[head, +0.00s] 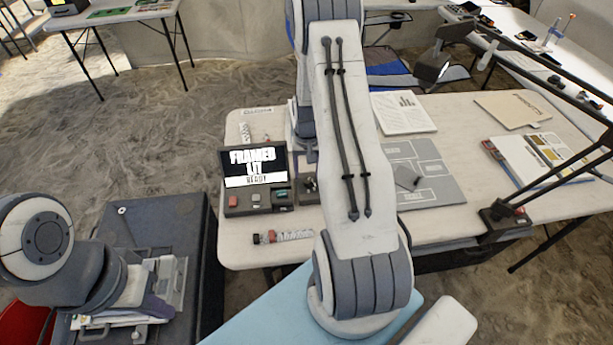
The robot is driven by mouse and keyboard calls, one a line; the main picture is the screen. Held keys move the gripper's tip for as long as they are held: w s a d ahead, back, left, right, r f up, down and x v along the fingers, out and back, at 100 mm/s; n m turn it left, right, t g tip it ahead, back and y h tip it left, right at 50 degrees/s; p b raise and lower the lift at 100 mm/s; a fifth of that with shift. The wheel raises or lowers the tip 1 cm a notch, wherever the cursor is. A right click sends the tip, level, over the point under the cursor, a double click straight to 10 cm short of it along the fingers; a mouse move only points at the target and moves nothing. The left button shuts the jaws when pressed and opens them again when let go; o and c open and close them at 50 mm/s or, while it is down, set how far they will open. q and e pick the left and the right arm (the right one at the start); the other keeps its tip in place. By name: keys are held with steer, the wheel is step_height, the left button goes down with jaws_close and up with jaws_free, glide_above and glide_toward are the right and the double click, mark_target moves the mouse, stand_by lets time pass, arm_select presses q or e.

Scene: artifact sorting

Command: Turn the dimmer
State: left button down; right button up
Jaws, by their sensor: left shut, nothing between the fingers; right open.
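The dimmer (310,186) appears to be a small dark box with a round knob, just right of the console on the white table. My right gripper (307,156) points down just above and behind it, partly hidden by my own arm; it is open, and I cannot tell whether it touches the knob. My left gripper (160,300) is low at the left over a dark case, away from the table; it is shut and empty.
The console (262,203) has a screen (254,165) reading "FRAMED LIT READY" and coloured buttons. A grey mat (436,187), papers (403,112) and a lamp base (505,218) are to the right.

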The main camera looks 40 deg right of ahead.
mark_target(306, 180)
step_height(306, 180, up, 8)
steer(key=shift+f+b, duration=0.15)
steer(key=shift+b, duration=0.15)
steer(key=shift+w+a, duration=0.1)
stand_by(0.3)
steer(key=s+a+r+n, duration=0.1)
steer(key=a+r+n, duration=0.3)
steer(key=a, duration=0.7)
steer(key=s+a+r+n, duration=0.15)
steer(key=a+r, duration=0.35)
steer(key=a, duration=0.5)
steer(key=s+a+r+n, duration=0.2)
steer(key=s+a+n, duration=0.2)
steer(key=s, duration=0.5)
steer(key=s+a+r+n+y, duration=0.1)
steer(key=s+a+r+n, duration=0.2)
steer(key=s+a, duration=0.6)
steer(key=shift+s+a+r+n, duration=0.25)
steer(key=shift+s+n, duration=0.45)
steer(key=shift+n, duration=0.55)
